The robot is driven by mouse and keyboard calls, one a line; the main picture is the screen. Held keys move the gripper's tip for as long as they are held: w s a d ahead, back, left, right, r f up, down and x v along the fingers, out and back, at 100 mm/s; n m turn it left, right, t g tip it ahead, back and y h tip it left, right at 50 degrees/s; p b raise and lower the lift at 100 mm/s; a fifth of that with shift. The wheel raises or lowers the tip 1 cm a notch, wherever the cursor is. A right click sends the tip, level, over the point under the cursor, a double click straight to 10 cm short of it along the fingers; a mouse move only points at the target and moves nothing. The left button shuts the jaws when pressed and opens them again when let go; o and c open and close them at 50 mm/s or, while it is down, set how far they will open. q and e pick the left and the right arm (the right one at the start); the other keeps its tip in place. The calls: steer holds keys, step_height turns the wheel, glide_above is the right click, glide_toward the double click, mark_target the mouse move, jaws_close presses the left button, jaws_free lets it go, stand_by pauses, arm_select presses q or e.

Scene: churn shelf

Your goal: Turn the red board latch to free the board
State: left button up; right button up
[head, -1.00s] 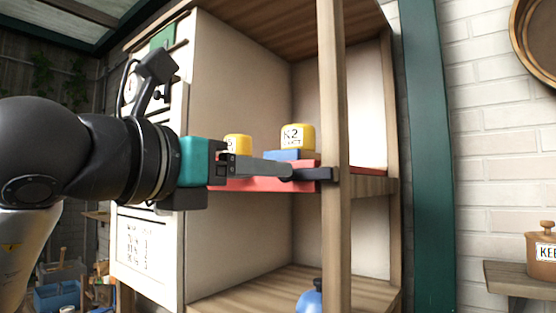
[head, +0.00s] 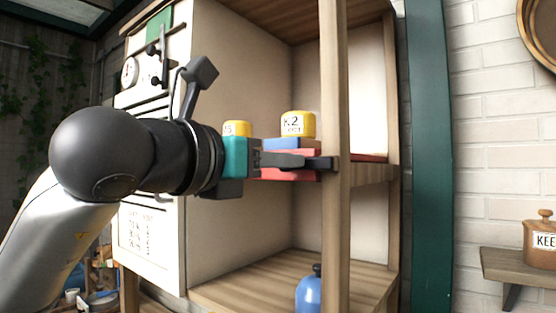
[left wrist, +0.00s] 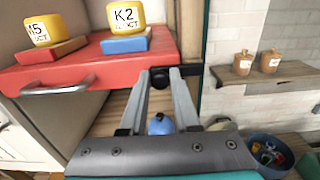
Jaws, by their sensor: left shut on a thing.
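The red board (head: 290,174) lies level in the shelf and bears yellow weights; in the left wrist view it shows with a metal handle (left wrist: 58,88) on its front edge. The dark latch (head: 322,163) sits on the wooden post at the board's right front corner and points sideways toward the board. My left gripper (head: 305,161) reaches in from the left, shut on the latch's dark end (left wrist: 160,79), which shows between the fingertips in the left wrist view. The fingers hide part of the latch. My right gripper is not in view.
The K2 weight (head: 297,124) and the 15 weight (head: 237,129) stand on the board on blue and red blocks. The wooden post (head: 335,230) is close beside my fingers. A blue bottle-like thing (head: 309,292) stands on the lower shelf. A brown pot (head: 541,236) stands at right.

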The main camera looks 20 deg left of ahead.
arm_select(q)
jaws_close()
steer(key=shift+r+m, duration=0.15)
steer(key=shift+m, duration=0.15)
steer(key=m, duration=0.1)
steer(key=r+m+b, duration=0.1)
steer(key=m, duration=0.1)
steer(key=shift+s+d+r, duration=0.1)
steer(key=shift+d+r, duration=0.1)
steer(key=shift+s+d+r+m+b, duration=0.35)
steer(key=shift+d+m, duration=0.4)
steer(key=shift+m, duration=1.65)
steer(key=shift+s+d+r+m+b, duration=0.25)
steer(key=shift+d+r+m, duration=0.45)
steer(key=shift+m, duration=1.7)
steer(key=shift+s+d+r+m+b, duration=0.3)
steer(key=shift+d+m, duration=0.5)
steer(key=shift+m, duration=1.6)
steer(key=shift+w, duration=0.1)
